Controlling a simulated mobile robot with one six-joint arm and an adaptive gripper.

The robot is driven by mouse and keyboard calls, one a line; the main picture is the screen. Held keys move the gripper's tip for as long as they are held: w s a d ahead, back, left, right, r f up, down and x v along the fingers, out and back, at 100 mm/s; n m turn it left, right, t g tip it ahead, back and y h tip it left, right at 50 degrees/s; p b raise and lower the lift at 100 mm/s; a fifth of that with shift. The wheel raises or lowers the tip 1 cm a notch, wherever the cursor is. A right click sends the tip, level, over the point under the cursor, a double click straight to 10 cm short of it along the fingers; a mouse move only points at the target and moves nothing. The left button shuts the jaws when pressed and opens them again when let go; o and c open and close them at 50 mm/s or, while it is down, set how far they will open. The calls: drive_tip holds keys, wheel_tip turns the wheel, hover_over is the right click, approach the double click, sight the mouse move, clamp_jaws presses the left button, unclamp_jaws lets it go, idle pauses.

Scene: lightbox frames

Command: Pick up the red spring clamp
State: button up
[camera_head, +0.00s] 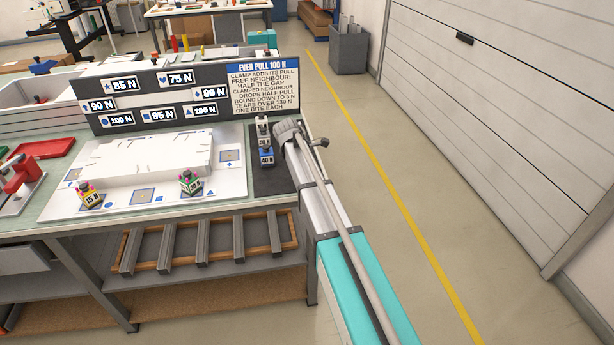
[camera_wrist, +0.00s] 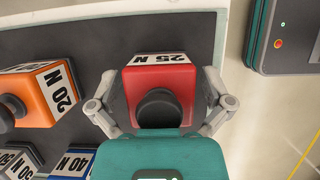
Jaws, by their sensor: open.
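The red spring clamp (camera_wrist: 158,85) is a red block with a "25 N" label and a round black knob on top. In the wrist view it sits on a dark mat (camera_wrist: 105,40). My gripper (camera_wrist: 160,80) is open, with one finger at each side of the red block. I cannot tell whether the fingers touch it. My gripper's teal body covers the near side of the clamp. In the head view the red clamp does not show; my arm appears to hide it.
An orange 20 N clamp (camera_wrist: 40,95) stands close left; blue 40 N (camera_wrist: 72,162) and grey 30 N (camera_wrist: 18,160) blocks are lower left. A white board (camera_head: 150,195) holds yellow (camera_head: 89,192) and green (camera_head: 190,182) clamps. A sign panel (camera_head: 215,115) stands behind.

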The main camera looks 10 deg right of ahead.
idle(0.4)
drive_tip(key=c, duration=1.3)
drive_tip(key=shift+o, duration=0.2)
drive_tip(key=shift+r, duration=0.25)
drive_tip(key=shift+r+p, duration=0.75)
drive_tip(key=shift+p, duration=0.2)
drive_tip(key=s+r+p, duration=1.1)
drive_tip(key=s, duration=0.3)
drive_tip(key=shift+d, duration=0.4)
